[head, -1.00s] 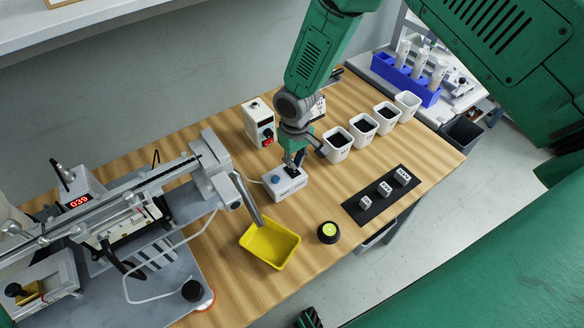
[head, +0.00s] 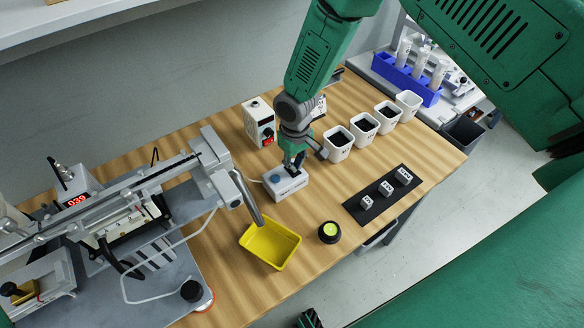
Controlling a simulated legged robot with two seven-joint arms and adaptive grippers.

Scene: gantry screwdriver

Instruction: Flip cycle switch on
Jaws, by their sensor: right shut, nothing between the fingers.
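A small white control box (head: 287,190) with a blue round button (head: 275,178) stands on the wooden table, in the middle of the head view. The switch on its top, beside the button, is largely hidden by my right gripper. My right gripper (head: 292,167) points down at that side of the box top, shut and with nothing held. I cannot tell whether its fingertips touch the switch, or which way the switch is set.
White cups (head: 338,146) are close on the right. A yellow bin (head: 270,244), black round object (head: 329,232) and black strip with blocks (head: 366,210) lie in front. The gantry machine (head: 170,180) fills the left.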

